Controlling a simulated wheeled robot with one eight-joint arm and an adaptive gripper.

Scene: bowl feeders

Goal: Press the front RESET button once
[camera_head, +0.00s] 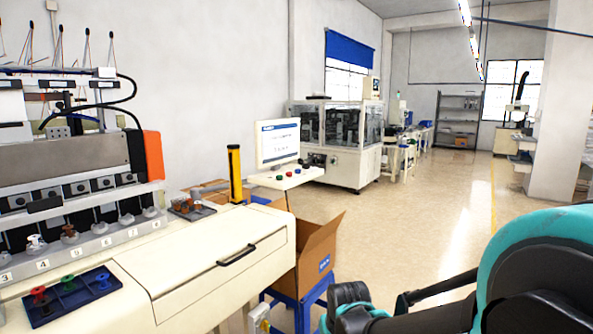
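Several small coloured buttons (288,175) sit on a pale panel below a monitor (278,143), in the middle of the head view. They are too small for me to read any label, so I cannot tell which one is RESET. My teal arm fills the lower right corner. Black parts at its end, which look like my gripper (372,303), show at the bottom edge, partly cut off. They are well apart from the button panel, nearer the camera. I cannot tell whether the fingers are open or shut, and I see nothing held.
A machine with numbered slots (75,240) and a cream cabinet (205,262) stand at the left. A blue tray (72,294) holds coloured parts. A yellow post (235,174) rises beside the monitor. Floor at right is clear.

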